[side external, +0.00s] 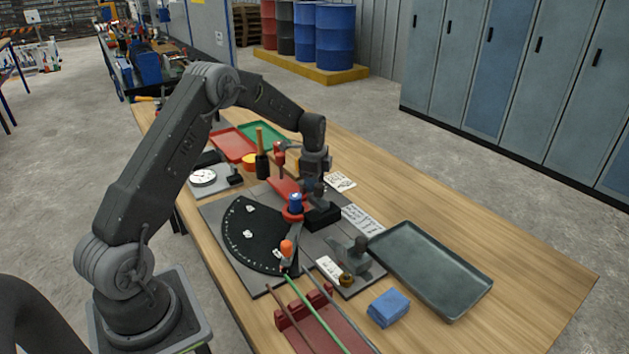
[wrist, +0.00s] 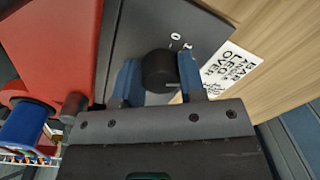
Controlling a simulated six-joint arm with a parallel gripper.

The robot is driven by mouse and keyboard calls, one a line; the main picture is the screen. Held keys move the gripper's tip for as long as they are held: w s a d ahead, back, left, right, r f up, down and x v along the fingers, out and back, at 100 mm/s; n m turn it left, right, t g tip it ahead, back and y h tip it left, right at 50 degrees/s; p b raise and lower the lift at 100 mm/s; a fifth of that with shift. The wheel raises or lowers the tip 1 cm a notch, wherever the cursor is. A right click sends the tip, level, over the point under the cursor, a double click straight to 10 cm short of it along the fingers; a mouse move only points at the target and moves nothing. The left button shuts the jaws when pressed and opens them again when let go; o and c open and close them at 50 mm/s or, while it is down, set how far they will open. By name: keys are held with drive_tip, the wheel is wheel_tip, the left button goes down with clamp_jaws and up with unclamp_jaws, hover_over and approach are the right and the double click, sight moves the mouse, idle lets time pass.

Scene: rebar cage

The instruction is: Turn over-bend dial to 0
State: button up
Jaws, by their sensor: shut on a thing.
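The over-bend dial is a round black knob (wrist: 160,68) on a dark grey plate (wrist: 150,25) in the wrist view. Small white marks, one like a 0, show on the plate just beyond it. A short pale line shows beside the knob's near right side. My gripper (wrist: 160,78) has its two blue fingers on either side of the knob and is shut on it. In the side external view my gripper (side external: 316,188) is low over the far side of the bending plate; the dial is hidden there.
A red block (wrist: 55,45) and a blue-topped post (wrist: 22,125) stand left of my gripper in the wrist view. A printed card (wrist: 230,70) lies at right. A fan-shaped scale (side external: 250,238), dark tray (side external: 480,290) and blue block (side external: 389,307) are nearer the camera.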

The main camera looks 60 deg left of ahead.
drive_tip(key=shift+n, duration=0.5)
drive_tip(key=o, duration=0.9)
drive_tip(key=r, duration=1.3)
drive_tip(key=shift+s+d+r, duration=0.25)
drive_tip(key=shift+r, duration=0.15)
